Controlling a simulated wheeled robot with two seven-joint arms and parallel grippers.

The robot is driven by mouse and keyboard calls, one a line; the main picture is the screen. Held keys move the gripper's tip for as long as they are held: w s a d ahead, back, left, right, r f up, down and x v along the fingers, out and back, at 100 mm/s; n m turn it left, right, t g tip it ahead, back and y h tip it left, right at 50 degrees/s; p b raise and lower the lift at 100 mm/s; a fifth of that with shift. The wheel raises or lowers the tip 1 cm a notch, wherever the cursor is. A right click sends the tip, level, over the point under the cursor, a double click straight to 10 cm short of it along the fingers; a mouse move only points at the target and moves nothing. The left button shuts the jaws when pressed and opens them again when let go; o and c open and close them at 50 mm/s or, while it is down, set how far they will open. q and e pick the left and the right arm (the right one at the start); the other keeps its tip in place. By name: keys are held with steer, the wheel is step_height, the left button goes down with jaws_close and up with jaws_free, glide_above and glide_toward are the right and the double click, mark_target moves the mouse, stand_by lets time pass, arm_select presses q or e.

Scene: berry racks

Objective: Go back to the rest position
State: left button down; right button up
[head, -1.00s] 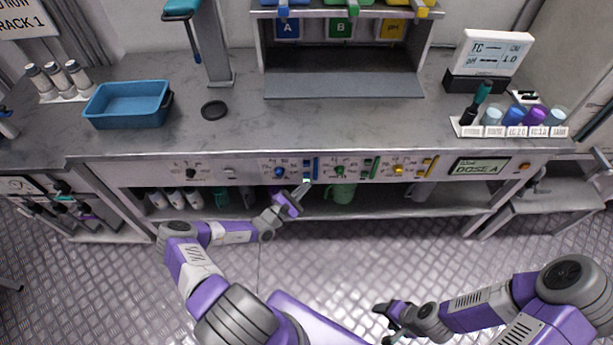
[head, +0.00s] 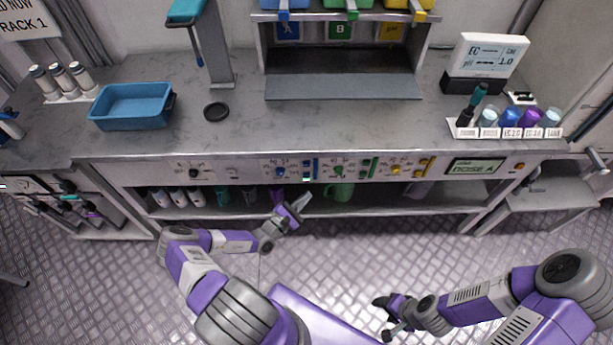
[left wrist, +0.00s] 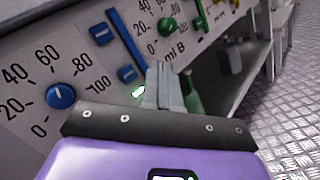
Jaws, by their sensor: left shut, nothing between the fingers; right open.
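My left gripper (head: 299,203) is shut and empty. In the head view it hangs in front of the bench, a little below the control panel (head: 232,172). In the left wrist view its closed fingers (left wrist: 163,88) point toward the panel, near the blue dial (left wrist: 61,96) and the blue slider (left wrist: 127,73). I cannot tell from the wrist view how wide the gap to the panel is. My right gripper (head: 386,317) is open and empty, low over the floor at the lower right, well away from the bench.
The bench carries a blue bin (head: 132,107), a black disc (head: 216,111), a meter display (head: 487,55) and a rack of coloured cups (head: 508,132). The shelf below holds bottles and a green mug (head: 340,192). The patterned floor (head: 330,260) in front is open.

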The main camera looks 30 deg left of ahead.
stand_by(0.3)
arm_select(q)
steer(key=s+d+m+g+h, duration=0.3)
steer(key=d+m+g+h, duration=0.25)
steer(key=d, duration=0.45)
steer(key=s+d+m+g+h, duration=0.4)
steer(key=d+g, duration=0.2)
steer(key=d, duration=0.4)
steer(key=s+d+f+m+g+y, duration=0.2)
steer(key=s+d+m+g, duration=0.3)
steer(key=s+g, duration=0.25)
steer(key=s+a+r+m+y, duration=0.2)
steer(key=s+a+m+y, duration=0.3)
steer(key=m+y, duration=0.3)
steer(key=shift+s+r+m+t, duration=0.25)
steer(key=shift+m+t, duration=0.05)
steer(key=shift+m, duration=0.05)
steer(key=shift+a, duration=0.1)
